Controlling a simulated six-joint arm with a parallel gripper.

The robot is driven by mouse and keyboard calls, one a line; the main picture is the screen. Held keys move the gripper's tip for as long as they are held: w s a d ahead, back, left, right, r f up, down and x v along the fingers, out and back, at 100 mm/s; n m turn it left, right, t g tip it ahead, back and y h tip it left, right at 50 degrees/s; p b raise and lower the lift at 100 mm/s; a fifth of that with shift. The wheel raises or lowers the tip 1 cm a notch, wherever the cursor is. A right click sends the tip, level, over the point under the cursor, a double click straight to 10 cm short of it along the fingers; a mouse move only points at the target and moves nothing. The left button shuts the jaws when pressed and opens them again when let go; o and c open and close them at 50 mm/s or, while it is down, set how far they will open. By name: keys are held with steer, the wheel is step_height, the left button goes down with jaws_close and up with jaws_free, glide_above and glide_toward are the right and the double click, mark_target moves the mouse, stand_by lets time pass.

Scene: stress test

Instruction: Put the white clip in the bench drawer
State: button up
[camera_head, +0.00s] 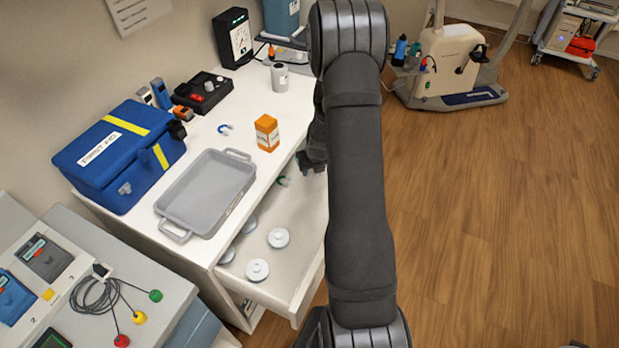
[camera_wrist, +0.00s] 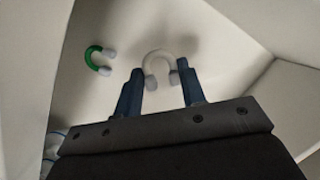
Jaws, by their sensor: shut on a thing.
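My gripper (camera_wrist: 159,76) is shut on the white clip (camera_wrist: 150,63), a pale U-shaped piece between the two blue fingertips in the wrist view. In the head view my gripper (camera_head: 312,164) is over the back of the open bench drawer (camera_head: 303,212), partly hidden by my arm. The clip cannot be made out there. In the wrist view the pale drawer floor (camera_wrist: 105,110) lies behind the clip; whether the clip touches it I cannot tell. A green clip (camera_wrist: 93,58) lies in the drawer to the left of the fingers; it also shows in the head view (camera_head: 284,181).
Several pale round discs (camera_head: 278,238) lie in the drawer's front part. On the bench top are a grey tray (camera_head: 240,155), an orange box (camera_head: 267,133), a blue clip (camera_head: 225,128) and a blue case (camera_head: 125,155). The drawer walls stand close around my gripper.

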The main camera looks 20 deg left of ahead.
mark_target(313, 173)
steer(key=shift+f, duration=1.85)
steer(key=shift+f, duration=0.1)
steer(key=o, duration=0.9)
steer(key=shift+o, duration=0.2)
steer(key=v, duration=1.2)
steer(key=x, duration=1.2)
steer(key=shift+f, duration=0.1)
steer(key=shift+r, duration=0.2)
